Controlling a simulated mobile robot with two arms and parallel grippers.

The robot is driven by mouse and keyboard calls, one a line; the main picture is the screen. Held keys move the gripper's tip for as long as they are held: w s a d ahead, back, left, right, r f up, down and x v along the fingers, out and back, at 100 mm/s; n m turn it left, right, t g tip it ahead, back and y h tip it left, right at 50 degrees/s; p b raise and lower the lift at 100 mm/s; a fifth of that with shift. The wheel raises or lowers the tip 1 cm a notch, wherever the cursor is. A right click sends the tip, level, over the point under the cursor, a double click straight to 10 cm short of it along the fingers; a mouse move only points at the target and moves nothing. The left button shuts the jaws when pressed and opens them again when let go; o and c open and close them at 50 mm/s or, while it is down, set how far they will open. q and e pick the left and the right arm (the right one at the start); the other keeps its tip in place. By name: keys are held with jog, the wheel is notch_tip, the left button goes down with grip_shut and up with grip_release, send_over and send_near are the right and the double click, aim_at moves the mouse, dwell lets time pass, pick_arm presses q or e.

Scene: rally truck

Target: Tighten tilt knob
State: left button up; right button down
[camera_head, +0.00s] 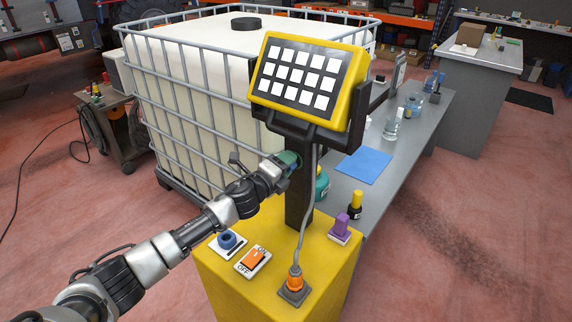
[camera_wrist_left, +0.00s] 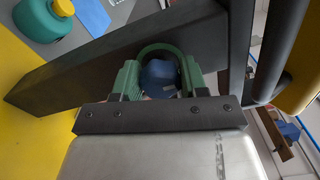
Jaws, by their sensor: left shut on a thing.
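The yellow control panel (camera_head: 311,80) with white square buttons is mounted on a black post (camera_head: 300,195) above a yellow pedestal. My left gripper (camera_head: 288,160) reaches in from the left to the side of the post below the panel. In the left wrist view, the green fingers of my left gripper (camera_wrist_left: 160,80) are shut on a dark blue tilt knob (camera_wrist_left: 158,76), one finger on each side of it. The knob lies against the dark post. In the head view the gripper covers the knob. My right gripper is not in view.
The yellow pedestal (camera_head: 225,285) carries a blue knob (camera_head: 228,240), an orange on/off switch (camera_head: 253,259), a purple part (camera_head: 341,225) and an orange cable plug (camera_head: 295,279). A caged white tank (camera_head: 195,60) stands behind my arm. A grey bench (camera_head: 383,190) is to the right.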

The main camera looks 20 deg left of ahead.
pick_arm(q)
jog(key=shift+f, duration=0.25)
jog(key=o, duration=0.9)
jog(key=shift+s+r, duration=0.1)
jog(key=shift+r, duration=0.1)
jog(key=shift+o, duration=0.2)
jog(key=b+v, duration=0.1)
jog(key=v, duration=0.9)
jog(key=shift+s, duration=0.4)
jog(key=shift+a, duration=0.1)
